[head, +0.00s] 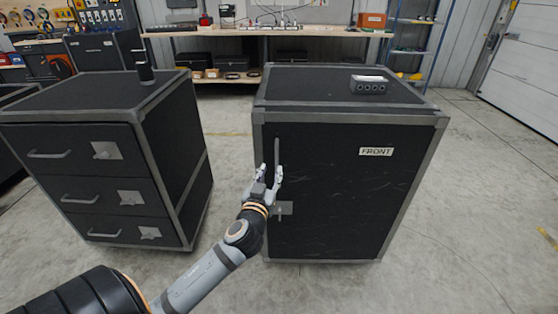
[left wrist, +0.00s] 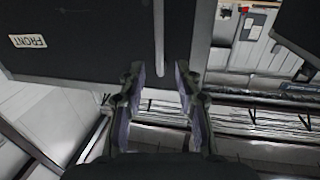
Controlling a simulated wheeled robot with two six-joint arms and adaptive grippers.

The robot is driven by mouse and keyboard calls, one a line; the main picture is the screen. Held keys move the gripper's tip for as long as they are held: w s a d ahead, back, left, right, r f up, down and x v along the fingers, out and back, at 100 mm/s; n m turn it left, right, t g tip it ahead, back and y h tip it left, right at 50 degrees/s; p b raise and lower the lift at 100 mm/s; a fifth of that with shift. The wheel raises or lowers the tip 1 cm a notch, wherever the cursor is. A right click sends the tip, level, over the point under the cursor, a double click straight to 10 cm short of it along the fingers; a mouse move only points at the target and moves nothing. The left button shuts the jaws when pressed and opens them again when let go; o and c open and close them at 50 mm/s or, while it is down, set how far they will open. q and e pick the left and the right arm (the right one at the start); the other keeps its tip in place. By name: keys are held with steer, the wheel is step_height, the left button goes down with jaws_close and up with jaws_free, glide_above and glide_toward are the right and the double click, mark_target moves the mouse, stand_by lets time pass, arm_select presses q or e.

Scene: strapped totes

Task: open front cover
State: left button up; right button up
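The black case with grey edges has a front cover (head: 340,200) with a FRONT label (head: 376,152), and it looks shut. A grey vertical bar handle (head: 277,152) is near the cover's left edge, with a metal latch plate (head: 285,208) below it. My left gripper (head: 270,170) is open at the handle's lower part. In the left wrist view, the handle (left wrist: 158,40) runs down between the spread fingertips of the left gripper (left wrist: 159,72), with gaps on both sides. The FRONT label (left wrist: 28,41) appears upside down there. My right gripper is not in view.
A black drawer cabinet (head: 180,140) stands to the left, with a dark upright device (head: 145,68) on top. A workbench (head: 270,33) is behind. The floor (head: 470,200) right of the case is clear.

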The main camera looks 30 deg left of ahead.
mark_target(276, 159)
arm_select(q)
steer(key=x, duration=0.8)
steer(key=shift+f, duration=0.1)
jaws_close()
